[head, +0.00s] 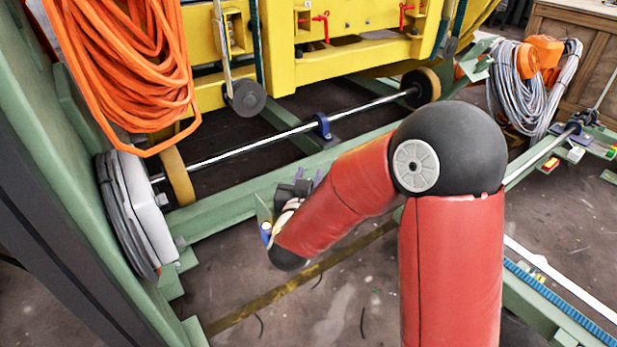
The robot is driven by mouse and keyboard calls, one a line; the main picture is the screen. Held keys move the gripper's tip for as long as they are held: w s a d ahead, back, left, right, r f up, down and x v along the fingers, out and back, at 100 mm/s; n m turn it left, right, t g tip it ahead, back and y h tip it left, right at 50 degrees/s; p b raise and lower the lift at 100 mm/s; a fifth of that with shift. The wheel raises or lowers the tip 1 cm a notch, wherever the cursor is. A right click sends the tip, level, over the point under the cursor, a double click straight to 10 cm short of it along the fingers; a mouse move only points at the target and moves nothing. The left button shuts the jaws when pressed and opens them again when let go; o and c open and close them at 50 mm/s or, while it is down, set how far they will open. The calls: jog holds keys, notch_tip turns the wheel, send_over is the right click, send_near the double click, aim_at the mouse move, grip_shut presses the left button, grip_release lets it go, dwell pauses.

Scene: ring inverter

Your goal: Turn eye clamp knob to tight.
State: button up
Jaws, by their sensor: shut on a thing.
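My red arm reaches from the lower right to the green beam in the middle of the head view. My gripper (300,185) is at its end, small and partly hidden behind my wrist. It is at the beam's near side, shut on what I take to be the eye clamp knob. The knob itself is hidden by the jaws and wrist, so its turn angle cannot be seen. Small dark and purple parts show around the jaws.
A yellow frame (350,62) with red handles stands behind. A steel shaft (255,140) runs through a blue bearing (322,127) beyond the gripper. The floor in front has bare room.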

jog(key=shift+r, duration=0.1)
jog(key=o, duration=1)
notch_tip(320, 180, up, 20)
jog(key=p, duration=0.5)
